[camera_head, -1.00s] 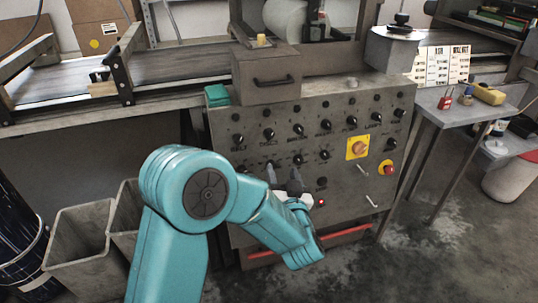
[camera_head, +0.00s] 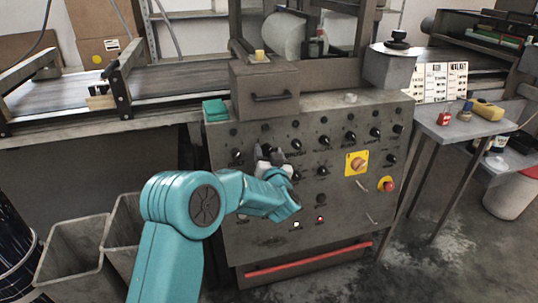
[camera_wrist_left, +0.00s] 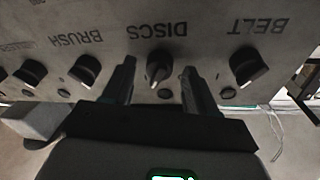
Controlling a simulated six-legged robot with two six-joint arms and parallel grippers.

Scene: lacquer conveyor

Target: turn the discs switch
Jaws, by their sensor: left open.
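The control panel (camera_head: 320,215) is a grey face with rows of black knobs. In the left wrist view the discs switch (camera_wrist_left: 159,66) is a dark knob with a light pointer, beside the upside-down label DISCS (camera_wrist_left: 158,30). My left gripper (camera_head: 271,156) is at the panel's left-middle part and hides the knobs behind it. In the left wrist view its two fingers (camera_wrist_left: 160,82) are open, one on each side of the discs switch, with a gap on both sides. My right gripper is not in view.
In the left wrist view the belt knob (camera_wrist_left: 247,66) and the brush knob (camera_wrist_left: 85,70) flank the discs switch. A yellow-plated rotary switch (camera_head: 356,163) and a red button (camera_head: 387,184) are to the right. Grey bins (camera_head: 78,240) stand at lower left.

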